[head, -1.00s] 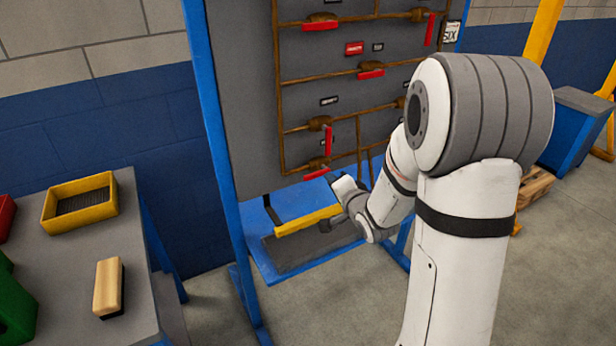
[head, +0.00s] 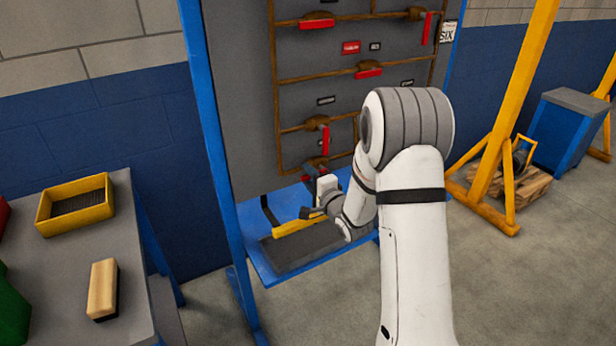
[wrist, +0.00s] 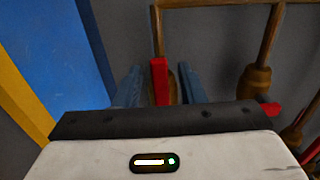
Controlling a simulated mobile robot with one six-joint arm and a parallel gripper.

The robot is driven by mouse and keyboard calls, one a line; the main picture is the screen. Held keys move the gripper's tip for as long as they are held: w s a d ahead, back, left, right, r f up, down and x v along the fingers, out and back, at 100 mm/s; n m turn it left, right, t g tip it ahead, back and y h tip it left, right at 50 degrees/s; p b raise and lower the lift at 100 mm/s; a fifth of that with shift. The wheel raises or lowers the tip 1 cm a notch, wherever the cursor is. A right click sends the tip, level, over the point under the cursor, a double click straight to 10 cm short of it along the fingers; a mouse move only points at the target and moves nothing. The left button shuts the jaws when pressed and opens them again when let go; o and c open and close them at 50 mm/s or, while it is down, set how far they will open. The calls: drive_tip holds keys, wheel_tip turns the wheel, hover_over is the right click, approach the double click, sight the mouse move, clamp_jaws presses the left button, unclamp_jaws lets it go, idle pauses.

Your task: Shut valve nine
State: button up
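My gripper (head: 311,176) is at the lowest left valve of the grey panel (head: 236,95) in the head view. In the wrist view its two blue-grey fingers (wrist: 160,90) stand apart, one on each side of a red lever (wrist: 160,72). Gaps show between the lever and both fingers. The brown valve body behind the lever is mostly hidden. In the head view my gripper covers most of this valve. Just above it is another valve with an upright red lever (head: 325,140). The small black labels are too blurred to read, so I cannot tell which valve is nine.
A second brown valve (wrist: 255,82) is close on the right in the wrist view. A workbench (head: 140,270) with a yellow bin (head: 47,218) stands at left.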

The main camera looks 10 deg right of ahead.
drive_tip(key=shift+w, duration=0.15)
drive_tip(key=shift+c, duration=0.4)
clamp_jaws()
